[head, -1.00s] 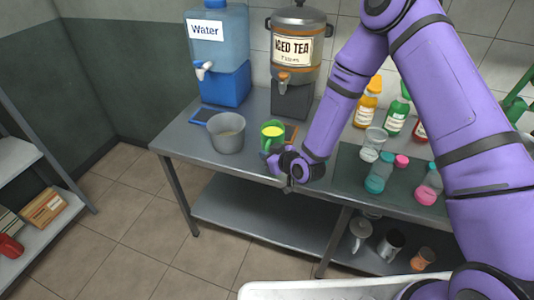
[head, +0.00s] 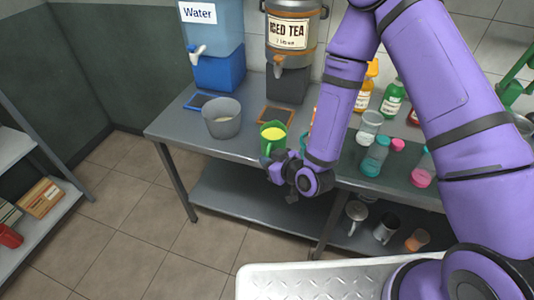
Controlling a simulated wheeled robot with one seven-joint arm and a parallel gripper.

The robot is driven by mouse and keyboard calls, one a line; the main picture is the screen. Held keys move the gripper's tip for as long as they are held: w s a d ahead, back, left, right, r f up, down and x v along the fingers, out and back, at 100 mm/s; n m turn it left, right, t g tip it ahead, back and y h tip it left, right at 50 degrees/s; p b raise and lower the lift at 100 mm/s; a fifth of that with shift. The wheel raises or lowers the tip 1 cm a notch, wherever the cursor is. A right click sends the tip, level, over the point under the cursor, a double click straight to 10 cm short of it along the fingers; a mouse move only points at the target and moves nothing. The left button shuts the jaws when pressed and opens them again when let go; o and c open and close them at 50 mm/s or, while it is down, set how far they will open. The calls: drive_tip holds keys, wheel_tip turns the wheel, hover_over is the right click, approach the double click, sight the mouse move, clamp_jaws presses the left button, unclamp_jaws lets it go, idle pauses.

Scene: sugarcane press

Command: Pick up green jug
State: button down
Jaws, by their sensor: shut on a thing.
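The green jug (head: 272,134) is in the head view, near the front edge of the steel table. It is upright and holds something yellow up to near its rim. My gripper (head: 270,158) is at the jug's near side and is shut on it. The wrist hides the fingertips and the jug's lower part. I cannot tell whether the jug's base touches the table.
A grey pot (head: 222,120) stands left of the jug. The water dispenser (head: 217,50) and iced tea dispenser (head: 289,50) stand behind. Bottles (head: 392,98) and lidded jars (head: 375,157) are on the right. A lower shelf (head: 250,200) lies beneath.

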drive_tip(key=shift+s+d+r, duration=0.1)
drive_tip(key=shift+s+d, duration=0.05)
drive_tip(key=shift+s, duration=0.9)
drive_tip(key=shift+s+d+r, duration=0.1)
drive_tip(key=shift+s, duration=0.9)
